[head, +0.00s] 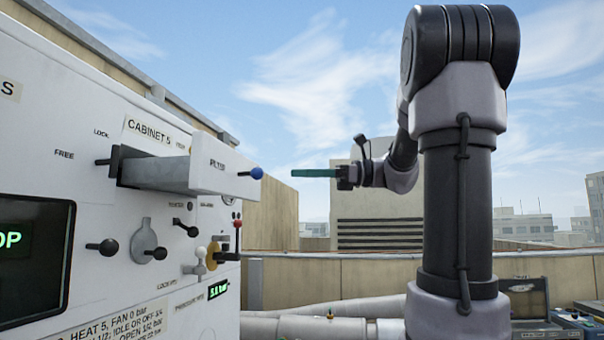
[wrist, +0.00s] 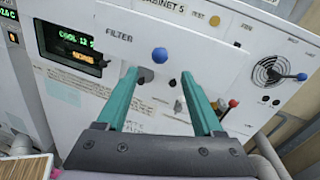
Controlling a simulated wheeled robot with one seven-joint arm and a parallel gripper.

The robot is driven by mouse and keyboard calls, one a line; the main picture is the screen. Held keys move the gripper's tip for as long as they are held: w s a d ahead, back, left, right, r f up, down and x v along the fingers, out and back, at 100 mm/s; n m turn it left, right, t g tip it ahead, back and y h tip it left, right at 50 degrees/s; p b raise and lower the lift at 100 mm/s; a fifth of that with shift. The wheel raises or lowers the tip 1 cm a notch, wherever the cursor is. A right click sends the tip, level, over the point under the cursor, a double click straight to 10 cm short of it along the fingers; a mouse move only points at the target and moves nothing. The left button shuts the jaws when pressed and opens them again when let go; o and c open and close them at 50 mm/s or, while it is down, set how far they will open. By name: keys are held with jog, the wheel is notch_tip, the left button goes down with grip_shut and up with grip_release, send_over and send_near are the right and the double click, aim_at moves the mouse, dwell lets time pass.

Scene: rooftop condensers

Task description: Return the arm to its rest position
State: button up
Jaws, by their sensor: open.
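My gripper (head: 312,173) has green fingers and shows from the side in the head view, level, pointing left toward the white cabinet (head: 60,130). In the wrist view my gripper (wrist: 165,95) is open and empty, its two fingers apart. A white filter drawer (head: 222,165) sticks out of the cabinet, with a blue knob (head: 257,173) on its front. The knob (wrist: 160,55) shows just beyond and between the fingertips in the wrist view. A gap separates the fingertips from the knob in the head view.
The cabinet face carries black knobs (head: 103,246), a red-knobbed lever (head: 238,223) and a display (head: 35,255). A round fan grille (wrist: 277,73) is at right in the wrist view. Pale pipes (head: 305,328) run low behind. Open air lies right of the drawer.

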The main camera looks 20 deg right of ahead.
jog(key=shift+f, duration=0.1)
jog(key=s+f+n+h, duration=0.3)
jog(key=f+n+h, duration=0.2)
jog(key=f, duration=0.2)
jog(key=s+a+f+n+h, duration=0.1)
jog(key=s+f+n+h, duration=0.3)
jog(key=f, duration=0.4)
jog(key=s+f+n+t+h, duration=0.1)
jog(key=s+f+n+h, duration=0.3)
jog(key=f+n+h, duration=0.2)
notch_tip(320, 180, down, 2)
jog(key=shift+a+f+n, duration=0.1)
jog(key=shift+a+n, duration=0.2)
jog(key=shift+n, duration=0.1)
jog(key=shift+r, duration=0.4)
